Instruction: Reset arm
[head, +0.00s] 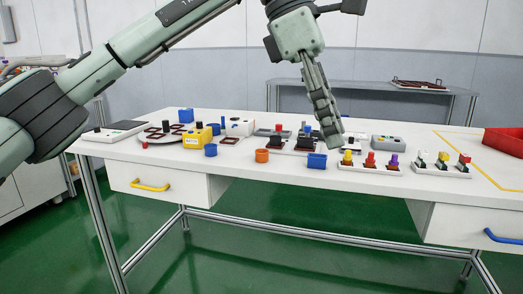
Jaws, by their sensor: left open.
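My left arm comes in from the left and arches over the table. My left gripper (330,133) hangs pointing down over the middle of the white table (250,168), near a blue block-like bin (317,160) and a dark device with a red top. Its fingers are seen from the side and nothing shows between them. I cannot tell how far its tips are above the tabletop. My right gripper is not in the picture.
An orange ring (262,155), a yellow box (197,138) and racks with coloured pieces (370,164) crowd the table. A red bin (503,142) stands at the right. Drawers with yellow (150,185) and blue handles hang below. A back table (370,92) stands behind.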

